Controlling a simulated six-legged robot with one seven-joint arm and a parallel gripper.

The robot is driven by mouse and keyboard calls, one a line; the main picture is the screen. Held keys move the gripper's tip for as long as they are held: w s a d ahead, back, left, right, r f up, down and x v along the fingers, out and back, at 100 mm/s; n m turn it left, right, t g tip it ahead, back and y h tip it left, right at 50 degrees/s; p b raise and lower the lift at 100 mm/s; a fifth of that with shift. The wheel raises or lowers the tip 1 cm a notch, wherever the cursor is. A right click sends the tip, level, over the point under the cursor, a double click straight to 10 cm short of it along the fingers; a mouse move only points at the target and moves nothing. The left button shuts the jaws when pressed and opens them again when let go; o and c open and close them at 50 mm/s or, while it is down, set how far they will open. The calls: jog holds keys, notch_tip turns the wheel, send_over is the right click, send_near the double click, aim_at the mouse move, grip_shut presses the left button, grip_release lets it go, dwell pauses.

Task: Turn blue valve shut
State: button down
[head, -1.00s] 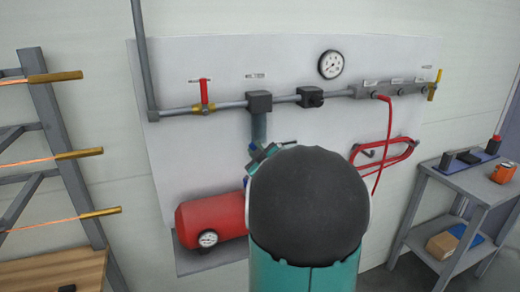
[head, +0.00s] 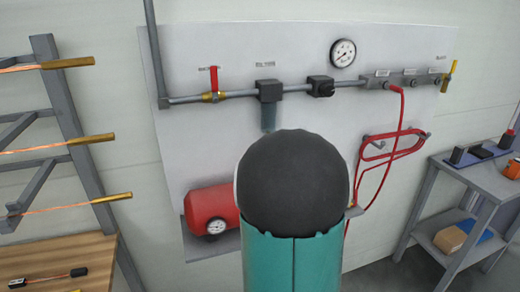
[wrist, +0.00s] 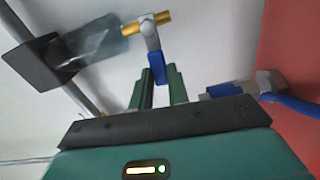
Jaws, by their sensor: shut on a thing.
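The blue valve (wrist: 156,68) shows in the wrist view as a blue lever on a grey stem below a brass body (wrist: 147,23), at the end of a clear filter bowl (wrist: 98,44). My gripper (wrist: 159,76) has its two green fingers shut on the blue lever, one on each side. In the head view my own dark, rounded arm link hides the gripper and the blue valve. The filter bowl (head: 268,117) shows there, hanging from a dark block on the grey pipe.
A red tank (head: 212,208) with a gauge stands low on the panel. A grey fitting with a blue part (wrist: 225,90) is close to my gripper's right. A red-handled valve (head: 214,80) is on the pipe. A red hose (head: 388,146) hangs right. A grey table (head: 470,178) stands at right.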

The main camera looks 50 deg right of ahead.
jog(key=shift+f+n, duration=0.25)
jog(key=shift+n, duration=0.15)
jog(key=c, duration=1.3)
grip_release()
jog(key=shift+c, duration=0.2)
jog(key=shift+r, duration=0.1)
